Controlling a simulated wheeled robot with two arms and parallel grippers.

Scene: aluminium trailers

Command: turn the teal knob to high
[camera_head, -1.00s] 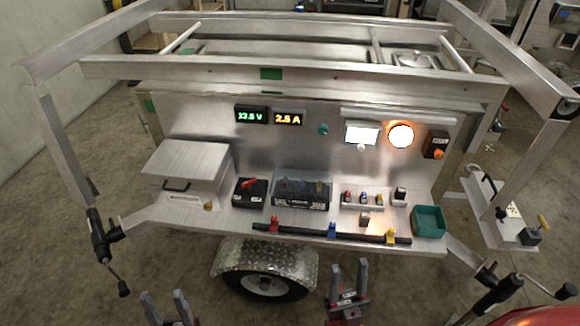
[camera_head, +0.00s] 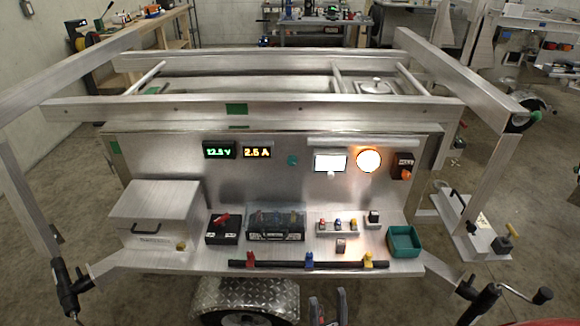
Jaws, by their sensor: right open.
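The teal knob (camera_head: 292,160) is small and sits on the upright metal panel of the trailer, right of the two number displays and left of a lit white panel. Its pointer and setting are too small to read. My right gripper (camera_head: 328,306) shows at the bottom edge, in front of the trailer and well below the knob. Its two fingers stand apart with nothing between them. It does not touch the trailer. My left gripper is out of view.
Below the knob, a shelf holds a metal box (camera_head: 155,215), a red-switch box (camera_head: 223,228), a battery (camera_head: 276,226), small toggles (camera_head: 338,224) and a teal bin (camera_head: 404,241). A black bar (camera_head: 300,263) with coloured clips runs along the front. A round lamp (camera_head: 368,160) glows to the right.

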